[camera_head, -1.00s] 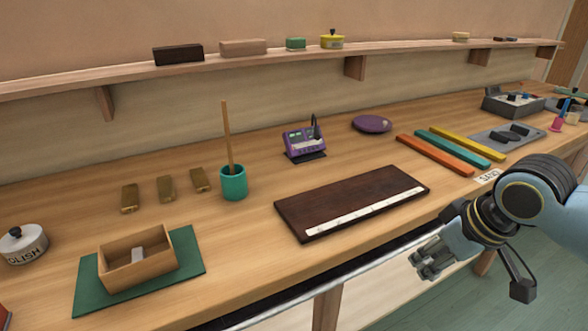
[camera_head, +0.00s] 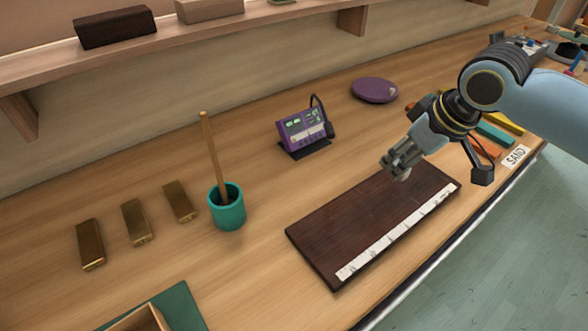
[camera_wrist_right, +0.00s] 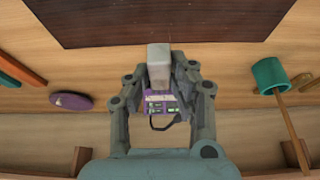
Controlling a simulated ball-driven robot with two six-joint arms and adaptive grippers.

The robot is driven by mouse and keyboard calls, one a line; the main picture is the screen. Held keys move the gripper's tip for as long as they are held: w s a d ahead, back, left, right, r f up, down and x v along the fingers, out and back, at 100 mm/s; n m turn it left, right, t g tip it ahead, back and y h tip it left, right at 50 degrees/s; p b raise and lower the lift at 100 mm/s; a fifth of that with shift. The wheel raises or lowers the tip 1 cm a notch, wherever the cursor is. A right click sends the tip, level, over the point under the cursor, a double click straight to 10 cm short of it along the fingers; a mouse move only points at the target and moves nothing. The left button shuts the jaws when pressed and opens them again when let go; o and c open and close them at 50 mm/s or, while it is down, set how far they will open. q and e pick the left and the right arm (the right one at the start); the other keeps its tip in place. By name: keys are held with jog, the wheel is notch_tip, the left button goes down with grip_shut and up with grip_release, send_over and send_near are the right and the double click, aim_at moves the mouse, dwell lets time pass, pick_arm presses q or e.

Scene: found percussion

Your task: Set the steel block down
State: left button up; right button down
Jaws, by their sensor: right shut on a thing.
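The steel block (camera_wrist_right: 159,62) is a small pale grey piece, held between the fingers of my right gripper (camera_wrist_right: 160,80) in the right wrist view. In the head view my right gripper (camera_head: 400,165) is above the far right part of the dark wooden board (camera_head: 350,225), and only a bit of the block shows below its fingertips. The board has a white marked strip along its front edge. The gap between block and board is hard to judge. My left gripper is in neither view.
A purple meter (camera_head: 303,130) and a purple disc (camera_head: 375,90) lie behind the board. A teal cup (camera_head: 228,210) with a wooden stick stands left of it, beside several brass bars (camera_head: 136,222). A wooden box (camera_head: 140,320) on a green mat is at the bottom left.

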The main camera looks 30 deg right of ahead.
send_near(331, 185)
jog(key=shift+s+d+r, duration=0.8)
jog(key=shift+s+d, duration=0.1)
jog(key=shift+d, duration=0.15)
jog(key=w, duration=0.1)
jog(key=w+a+f, duration=0.1)
jog(key=w+f, duration=0.1)
jog(key=shift+w+a+f, duration=0.1)
jog(key=shift+a, duration=0.3)
jog(key=shift+w+a+f, duration=0.3)
jog(key=shift+w+f, duration=0.2)
jog(key=shift+w, duration=0.1)
notch_tip(331, 185, down, 3)
jog(key=shift+f+p, duration=0.15)
jog(key=shift+p, duration=0.15)
jog(key=shift+f, duration=0.35)
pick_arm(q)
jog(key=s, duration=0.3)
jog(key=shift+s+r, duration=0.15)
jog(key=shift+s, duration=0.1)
pick_arm(e)
jog(key=shift+f, duration=0.15)
jog(key=c, duration=1.2)
grip_release()
jog(key=shift+c, duration=0.2)
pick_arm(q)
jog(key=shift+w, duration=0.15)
pick_arm(e)
jog(key=shift+o, duration=0.5)
